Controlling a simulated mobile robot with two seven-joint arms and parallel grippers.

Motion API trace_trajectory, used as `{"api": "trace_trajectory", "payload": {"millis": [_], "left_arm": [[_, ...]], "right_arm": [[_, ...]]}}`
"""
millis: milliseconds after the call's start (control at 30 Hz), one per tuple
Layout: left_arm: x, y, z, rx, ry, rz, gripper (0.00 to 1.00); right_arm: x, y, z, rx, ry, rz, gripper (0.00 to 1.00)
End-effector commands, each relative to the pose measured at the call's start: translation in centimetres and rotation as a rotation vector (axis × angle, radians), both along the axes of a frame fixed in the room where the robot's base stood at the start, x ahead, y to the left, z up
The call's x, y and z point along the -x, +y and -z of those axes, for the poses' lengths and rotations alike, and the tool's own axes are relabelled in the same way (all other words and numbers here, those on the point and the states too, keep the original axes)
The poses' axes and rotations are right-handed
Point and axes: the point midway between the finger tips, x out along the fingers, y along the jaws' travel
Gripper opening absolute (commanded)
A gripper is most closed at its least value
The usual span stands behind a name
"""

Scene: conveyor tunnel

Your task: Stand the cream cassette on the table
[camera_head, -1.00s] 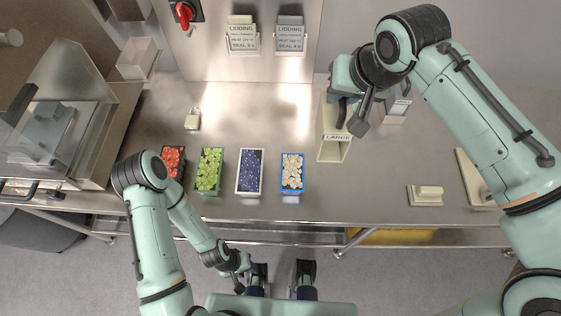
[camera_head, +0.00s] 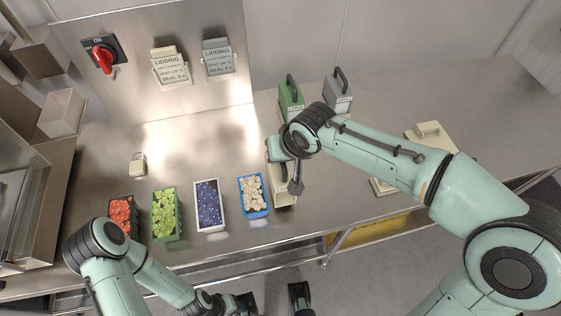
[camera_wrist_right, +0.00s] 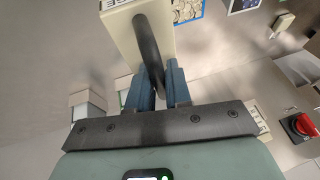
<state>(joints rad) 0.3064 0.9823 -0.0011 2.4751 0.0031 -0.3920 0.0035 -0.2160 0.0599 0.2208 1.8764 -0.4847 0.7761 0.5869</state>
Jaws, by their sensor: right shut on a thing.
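The cream cassette (camera_head: 285,194) is in my right gripper, just right of the tray of pale pieces in the head view. The right arm hides its upper part there. In the right wrist view the cream cassette (camera_wrist_right: 118,28) has its black handle between the two blue fingers of my right gripper (camera_wrist_right: 160,75), which is shut on it. I cannot tell whether its base touches the steel table (camera_head: 225,140). My left gripper (camera_head: 232,303) is low at the bottom edge of the head view, in front of the table; its fingers are too unclear to read.
Trays of red (camera_head: 122,214), green (camera_head: 166,214), blue (camera_head: 210,205) and pale pieces (camera_head: 253,195) stand in a row left of the cassette. A green cassette (camera_head: 291,100) and a grey cassette (camera_head: 338,97) stand behind. Cream blocks (camera_head: 428,134) lie right. The back right table is clear.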

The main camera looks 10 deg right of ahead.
Motion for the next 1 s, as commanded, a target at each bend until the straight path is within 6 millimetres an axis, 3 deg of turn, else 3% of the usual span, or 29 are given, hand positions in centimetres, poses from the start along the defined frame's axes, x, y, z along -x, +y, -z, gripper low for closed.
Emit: {"api": "trace_trajectory", "payload": {"millis": [100, 200, 600, 633, 700, 1000], "left_arm": [[-0.1, 0.0, 0.4, 0.0, -0.004, 0.0, 0.43], [-0.1, 0.0, 0.4, -0.002, -0.007, -0.001, 0.43], [-0.3, 0.0, 0.8, -0.002, -0.012, -0.003, 0.43], [-0.3, 0.0, 0.7, -0.002, -0.012, -0.003, 0.43], [-0.3, 0.0, 0.6, -0.002, -0.012, -0.003, 0.43], [-0.2, 0.0, 0.5, -0.002, -0.011, -0.002, 0.43]], "right_arm": [[0.0, 0.0, 2.0, 0.002, 0.002, 0.0, 0.0], [0.0, 0.0, 2.8, 0.0, 0.0, 0.0, 0.0], [0.0, 0.0, 3.3, 0.0, -0.001, 0.0, 0.0], [0.0, 0.0, 3.2, 0.001, 0.001, 0.001, 0.28], [0.0, 0.0, 3.2, 0.001, 0.001, 0.0, 0.44], [0.0, 0.0, 3.0, 0.001, 0.001, 0.0, 0.44]]}}
